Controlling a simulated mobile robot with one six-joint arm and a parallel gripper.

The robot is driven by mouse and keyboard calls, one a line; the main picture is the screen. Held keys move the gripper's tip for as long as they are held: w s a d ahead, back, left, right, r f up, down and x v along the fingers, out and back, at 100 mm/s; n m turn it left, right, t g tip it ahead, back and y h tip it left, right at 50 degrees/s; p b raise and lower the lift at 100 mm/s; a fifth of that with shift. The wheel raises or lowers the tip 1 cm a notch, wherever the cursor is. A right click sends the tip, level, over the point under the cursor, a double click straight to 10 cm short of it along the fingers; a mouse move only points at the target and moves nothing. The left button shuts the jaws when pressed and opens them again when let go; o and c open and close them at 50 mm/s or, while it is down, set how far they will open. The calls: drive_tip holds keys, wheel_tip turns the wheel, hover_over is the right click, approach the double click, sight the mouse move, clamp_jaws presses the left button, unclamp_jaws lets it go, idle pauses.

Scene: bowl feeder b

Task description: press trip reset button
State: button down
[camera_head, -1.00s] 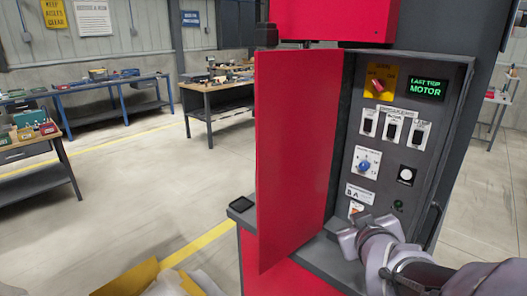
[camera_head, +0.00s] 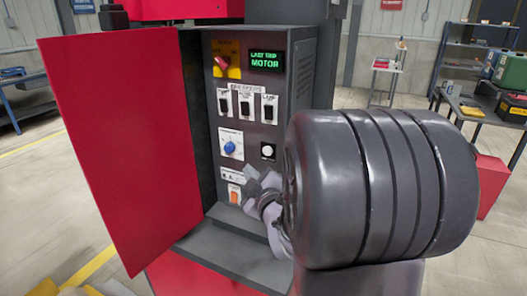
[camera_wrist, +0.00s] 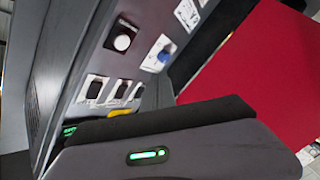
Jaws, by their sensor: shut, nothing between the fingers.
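The open control box (camera_head: 300,110) has a grey panel. A round white button (camera_head: 267,151) in a black surround sits at its right, below the switches; it also shows in the wrist view (camera_wrist: 122,42). An orange control (camera_head: 235,194) sits low on the panel. Small labels are unreadable, so I cannot tell which control is the trip reset. My gripper (camera_head: 257,182) is shut and empty, in front of the panel's lower right, just below the white button and right of the orange control. Contact cannot be judged. The wrist view's foreground is mostly my own dark gripper body.
The red door (camera_head: 115,140) stands open on the left. The panel also carries a red-and-yellow rotary switch (camera_head: 224,62), a green "LAST TRIP MOTOR" display (camera_head: 266,60), three black switches (camera_head: 246,106) and a blue knob (camera_head: 230,148). A grey ledge (camera_head: 225,245) lies below.

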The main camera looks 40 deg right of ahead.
sight(267, 155)
drive_tip(key=w+d+p, duration=0.1)
drive_tip(key=w+d, duration=0.2)
drive_tip(key=d, duration=0.4)
drive_tip(key=shift+d+p, duration=0.3)
drive_tip(key=shift+p, duration=0.1)
drive_tip(key=shift+w+d, duration=0.1)
idle(1.5)
drive_tip(key=shift+d+r+b, duration=0.45)
drive_tip(key=shift+r+b, duration=0.1)
drive_tip(key=shift+b, duration=0.1)
idle(1.4)
drive_tip(key=shift+f, duration=0.1)
drive_tip(key=shift+a+f+b, duration=0.1)
drive_tip(key=shift+f+b, duration=0.15)
drive_tip(key=shift+b, duration=0.5)
drive_tip(key=shift+a, duration=0.1)
